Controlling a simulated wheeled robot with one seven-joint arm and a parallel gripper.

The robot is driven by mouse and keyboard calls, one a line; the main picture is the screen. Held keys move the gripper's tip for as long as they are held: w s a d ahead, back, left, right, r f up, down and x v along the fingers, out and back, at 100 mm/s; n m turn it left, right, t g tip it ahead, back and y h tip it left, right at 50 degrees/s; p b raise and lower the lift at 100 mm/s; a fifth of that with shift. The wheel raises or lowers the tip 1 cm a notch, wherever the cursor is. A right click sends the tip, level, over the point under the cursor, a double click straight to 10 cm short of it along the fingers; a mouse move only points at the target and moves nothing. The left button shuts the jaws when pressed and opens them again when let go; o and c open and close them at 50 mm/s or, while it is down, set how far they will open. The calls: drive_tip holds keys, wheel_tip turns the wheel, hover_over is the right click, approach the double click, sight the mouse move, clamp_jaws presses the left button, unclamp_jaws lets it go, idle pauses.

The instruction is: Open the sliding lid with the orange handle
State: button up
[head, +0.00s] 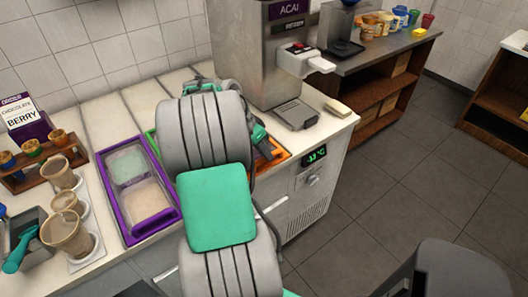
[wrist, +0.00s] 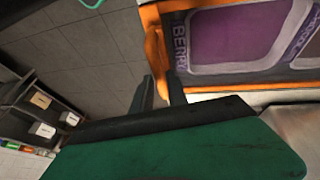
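The orange-framed lid (head: 283,156) shows in the head view on the counter, just right of my arm, which hides most of it. In the wrist view, its orange handle (wrist: 153,45) runs along the left edge of the lid. Windows there show purple and brown contents, with lettering that reads BERRY beside the purple one. My gripper (wrist: 161,88) has its two dark fingers apart, with a narrow gap between them. The fingertips are at the lower end of the handle; I cannot tell whether they touch it.
A purple-framed bin (head: 147,219) with two compartments lies left of my arm. The ACAI machine (head: 255,45) stands behind. Cups (head: 66,235) stand at the left. A temperature display (head: 315,155) is on the counter front.

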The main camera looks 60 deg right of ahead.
clamp_jaws()
idle(1.0)
